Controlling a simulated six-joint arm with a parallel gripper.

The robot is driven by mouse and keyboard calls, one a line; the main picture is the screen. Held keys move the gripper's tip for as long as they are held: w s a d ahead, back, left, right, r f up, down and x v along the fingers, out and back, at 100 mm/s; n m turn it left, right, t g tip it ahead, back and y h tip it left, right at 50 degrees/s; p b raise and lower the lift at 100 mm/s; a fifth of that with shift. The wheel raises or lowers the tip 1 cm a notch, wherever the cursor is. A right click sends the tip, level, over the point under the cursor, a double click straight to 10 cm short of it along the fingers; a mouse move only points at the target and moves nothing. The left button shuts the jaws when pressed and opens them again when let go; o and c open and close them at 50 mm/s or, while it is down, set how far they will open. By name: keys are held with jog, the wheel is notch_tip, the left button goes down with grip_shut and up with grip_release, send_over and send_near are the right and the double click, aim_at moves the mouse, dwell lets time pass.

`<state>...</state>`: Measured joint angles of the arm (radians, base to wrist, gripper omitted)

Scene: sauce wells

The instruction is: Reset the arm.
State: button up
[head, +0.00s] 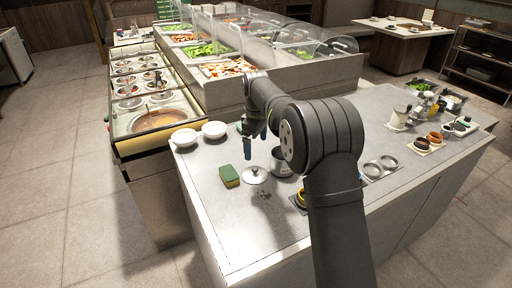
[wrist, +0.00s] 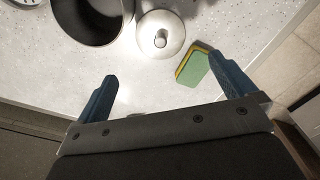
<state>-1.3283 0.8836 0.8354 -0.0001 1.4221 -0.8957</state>
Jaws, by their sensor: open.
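My gripper (head: 254,141) hangs over the near counter (head: 226,239), in front of the salad bar. In the wrist view its two blue fingers (wrist: 165,92) are spread wide apart with nothing between them. A metal pot (head: 281,163) stands on the counter, partly hidden by my arm in the head view. The wrist view shows the open, dark inside of the pot (wrist: 93,18). A round metal lid with a knob (head: 255,175) lies on the counter beside the pot, and also shows in the wrist view (wrist: 160,34).
A green and yellow sponge (head: 229,176) lies left of the lid. Two white bowls (head: 214,130) stand at the counter's back left. Sauce wells (head: 137,87) lie beyond the left edge. Round metal wells (head: 373,169) and small cups (head: 421,144) stand to the right.

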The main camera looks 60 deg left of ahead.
aim_at(256, 169)
jog(key=shift+f, duration=0.1)
notch_tip(256, 169, down, 12)
jog(key=shift+r, duration=2.1)
jog(key=shift+f, duration=0.1)
